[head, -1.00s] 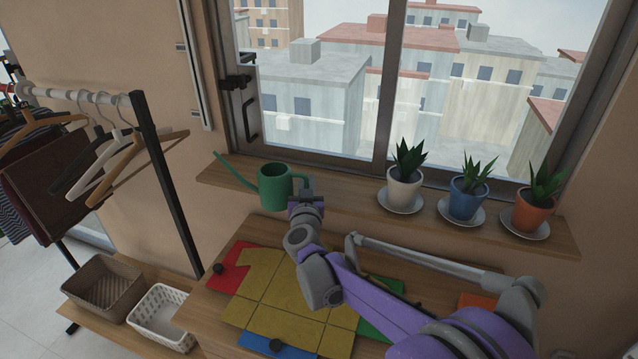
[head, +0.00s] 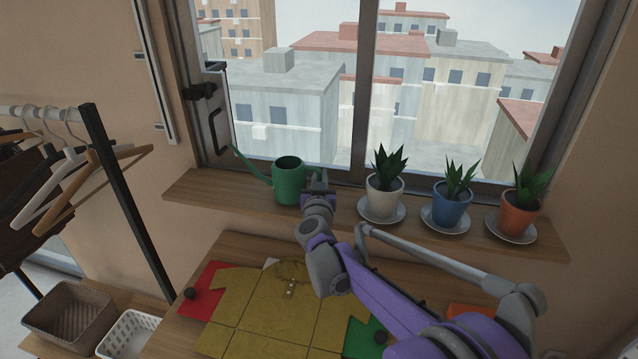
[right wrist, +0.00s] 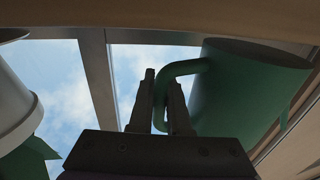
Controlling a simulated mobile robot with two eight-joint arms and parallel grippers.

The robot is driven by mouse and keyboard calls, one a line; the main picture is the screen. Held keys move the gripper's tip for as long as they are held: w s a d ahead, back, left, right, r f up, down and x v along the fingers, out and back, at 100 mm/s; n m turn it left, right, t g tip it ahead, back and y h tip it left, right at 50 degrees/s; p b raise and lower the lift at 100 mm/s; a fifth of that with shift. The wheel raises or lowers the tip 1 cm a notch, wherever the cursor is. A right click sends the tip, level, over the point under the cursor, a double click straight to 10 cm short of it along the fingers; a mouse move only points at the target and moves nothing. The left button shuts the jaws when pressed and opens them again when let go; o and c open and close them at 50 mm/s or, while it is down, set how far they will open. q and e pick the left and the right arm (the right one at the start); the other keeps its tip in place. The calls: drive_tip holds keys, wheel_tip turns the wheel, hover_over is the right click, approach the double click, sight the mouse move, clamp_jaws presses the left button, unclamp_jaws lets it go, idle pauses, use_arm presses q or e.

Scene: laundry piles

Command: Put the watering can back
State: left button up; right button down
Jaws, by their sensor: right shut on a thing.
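The green watering can (head: 288,180) is upright at the window sill (head: 230,210), toward its left part, with its spout pointing left. My right gripper (head: 318,184) is at the can's right side, shut on its handle. In the right wrist view the can (right wrist: 240,95) fills the right side, and its handle passes between the fingers of my right gripper (right wrist: 160,100). I cannot tell whether the can's base touches the sill. My left gripper is not in view.
A white pot (head: 384,197), a blue pot (head: 452,208) and an orange pot (head: 518,212) with plants stand on saucers to the right on the sill. A clothes rack (head: 125,185) stands at left.

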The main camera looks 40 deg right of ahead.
drive_tip(key=shift+f, duration=0.75)
drive_tip(key=c, duration=1.3)
unclamp_jaws()
drive_tip(key=shift+f, duration=0.2)
drive_tip(key=o, duration=0.4)
drive_tip(key=shift+r, duration=0.2)
drive_tip(key=v, duration=1.2)
